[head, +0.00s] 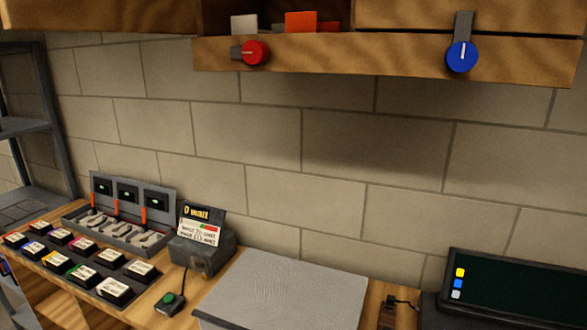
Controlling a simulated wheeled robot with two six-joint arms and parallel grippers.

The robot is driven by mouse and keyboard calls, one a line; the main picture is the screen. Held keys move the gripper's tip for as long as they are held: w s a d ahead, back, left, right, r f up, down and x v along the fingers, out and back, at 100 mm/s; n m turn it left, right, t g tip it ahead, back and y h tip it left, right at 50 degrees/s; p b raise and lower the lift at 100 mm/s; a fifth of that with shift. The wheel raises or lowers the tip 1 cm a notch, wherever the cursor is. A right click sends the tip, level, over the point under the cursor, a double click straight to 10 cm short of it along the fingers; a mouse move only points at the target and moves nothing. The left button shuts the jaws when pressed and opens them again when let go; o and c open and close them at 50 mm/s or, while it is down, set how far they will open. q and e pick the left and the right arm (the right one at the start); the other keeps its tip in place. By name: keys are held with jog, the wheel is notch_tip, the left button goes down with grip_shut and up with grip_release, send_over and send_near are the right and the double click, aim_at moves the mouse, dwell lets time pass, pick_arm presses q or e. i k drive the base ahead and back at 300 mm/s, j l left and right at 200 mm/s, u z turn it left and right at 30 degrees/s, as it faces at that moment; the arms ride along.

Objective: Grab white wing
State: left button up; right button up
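A whitish piece (244,24) stands in the open wooden compartment at the top of the head view, left of an orange piece (301,21). It may be the white wing, but its shape is too small and too cut off to tell. Its lower part is hidden behind the wooden front board (345,58). Neither of my grippers can be made out in this view.
A red knob (256,53) and a blue knob (462,57) stick out from the board. Below are several labelled buttons (110,256), a sign box (204,245), a green-button box (169,304), a grey plate (285,292) and a dark screen (520,288).

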aim_at(240, 24)
jog(key=i+j+z, duration=0.1)
jog(key=j+z, duration=0.2)
jog(key=j, duration=0.4)
jog(key=j+z, duration=0.25)
jog(key=j, duration=0.45)
jog(key=j+z, duration=0.3)
jog(key=j, duration=0.4)
jog(key=k+j+z, duration=0.25)
jog(key=j, duration=0.4)
jog(key=l, duration=0.4)
